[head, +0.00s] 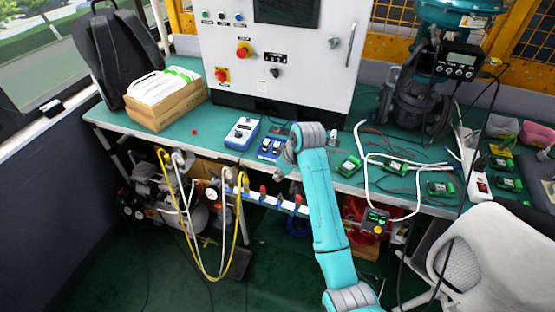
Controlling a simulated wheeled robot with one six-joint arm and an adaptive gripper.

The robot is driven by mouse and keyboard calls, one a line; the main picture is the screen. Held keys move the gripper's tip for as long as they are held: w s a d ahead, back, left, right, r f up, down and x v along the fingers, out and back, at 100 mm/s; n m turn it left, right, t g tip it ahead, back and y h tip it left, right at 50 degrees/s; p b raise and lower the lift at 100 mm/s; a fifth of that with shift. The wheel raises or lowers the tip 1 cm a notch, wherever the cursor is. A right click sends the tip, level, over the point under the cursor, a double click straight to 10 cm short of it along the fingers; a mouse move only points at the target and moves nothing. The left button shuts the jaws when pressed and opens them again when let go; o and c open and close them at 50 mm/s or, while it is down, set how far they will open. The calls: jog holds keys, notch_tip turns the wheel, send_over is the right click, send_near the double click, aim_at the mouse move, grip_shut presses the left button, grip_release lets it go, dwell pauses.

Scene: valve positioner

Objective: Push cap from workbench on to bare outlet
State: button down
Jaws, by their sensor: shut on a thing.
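A white outlet manifold (270,197) runs below the workbench's front edge, with several blue fittings and red tops along it. I cannot tell which outlet is bare. A small red piece (194,132) lies on the green workbench (205,115) at the left; it may be a cap. My teal arm rises from the bottom to a grey joint above the bench edge. The grey end that looks like my gripper (280,173) is small, just above the manifold and mostly hidden by my arm. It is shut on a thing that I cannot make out.
A blue-and-white meter (242,133) and a blue device (271,148) stand near the bench edge. Green circuit boards (392,167) and cables lie right. Yellow and white hoses (188,225) hang at the manifold's left end. A white chair (490,255) stands at the right.

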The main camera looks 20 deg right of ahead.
aim_at(281, 196)
jog(key=shift+s+f, duration=0.55)
jog(key=shift+f, duration=2.5)
jog(key=shift+f, duration=0.8)
jog(key=c, duration=1.1)
grip_release()
jog(key=shift+o, duration=0.2)
